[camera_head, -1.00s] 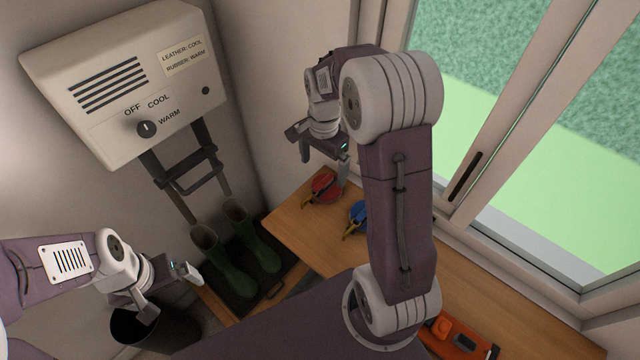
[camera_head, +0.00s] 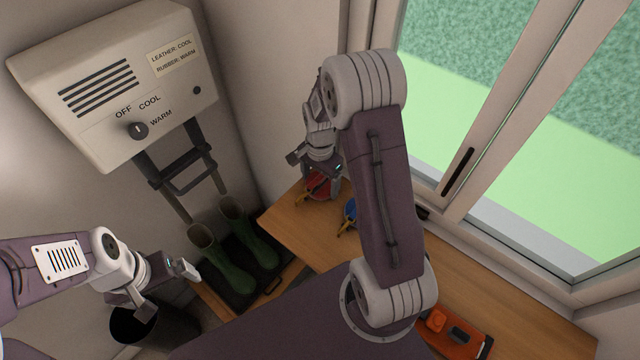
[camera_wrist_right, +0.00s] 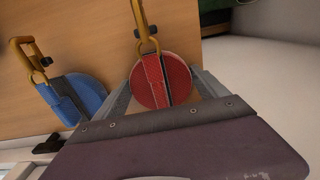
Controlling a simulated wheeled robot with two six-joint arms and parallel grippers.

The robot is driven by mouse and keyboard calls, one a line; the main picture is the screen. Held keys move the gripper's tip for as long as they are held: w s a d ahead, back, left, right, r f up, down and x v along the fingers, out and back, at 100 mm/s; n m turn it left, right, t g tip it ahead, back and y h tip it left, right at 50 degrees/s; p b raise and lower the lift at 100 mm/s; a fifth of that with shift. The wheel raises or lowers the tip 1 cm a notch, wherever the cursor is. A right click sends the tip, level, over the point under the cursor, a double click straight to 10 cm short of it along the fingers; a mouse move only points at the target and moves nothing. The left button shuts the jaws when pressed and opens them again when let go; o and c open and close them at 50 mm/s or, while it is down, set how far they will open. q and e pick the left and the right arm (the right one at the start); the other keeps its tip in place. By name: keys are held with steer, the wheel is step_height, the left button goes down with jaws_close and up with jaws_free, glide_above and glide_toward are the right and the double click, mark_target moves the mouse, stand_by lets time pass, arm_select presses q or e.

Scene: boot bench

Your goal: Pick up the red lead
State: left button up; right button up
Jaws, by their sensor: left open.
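The red lead (camera_head: 318,188), a round red coil with a yellow clip, lies on the wooden bench near the wall corner. It also shows in the right wrist view (camera_wrist_right: 152,86), with a dark strap across it and its clip pointing away. My right gripper (camera_head: 315,176) is over the red lead and partly covers it in the head view. In the right wrist view its two fingers stand apart, one on each side of the coil. I cannot tell whether they touch it. My left gripper (camera_head: 170,288) is open and empty above the dark bin, away from the bench.
A blue lead (camera_head: 350,213) lies beside the red one; it also shows in the right wrist view (camera_wrist_right: 84,92). Green boots (camera_head: 232,270) stand on a dark tray left of the bench. An orange item (camera_head: 455,335) lies on the near bench. The window wall borders the right.

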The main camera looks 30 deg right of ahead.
mark_target(320, 176)
steer(key=c, duration=0.7)
steer(key=shift+w+r, duration=0.1)
steer(key=shift+r, duration=0.45)
step_height(320, 176, up, 3)
steer(key=shift+f, duration=0.15)
steer(key=s+d+r, duration=0.1)
steer(key=s+r, duration=0.1)
steer(key=s, duration=0.1)
steer(key=s+d+r+b, duration=0.1)
steer(key=s+r, duration=0.1)
steer(key=s, duration=0.2)
steer(key=s+d+r+b, duration=0.1)
steer(key=s+r, duration=0.2)
steer(key=s, duration=0.1)
steer(key=shift+s+d, duration=0.15)
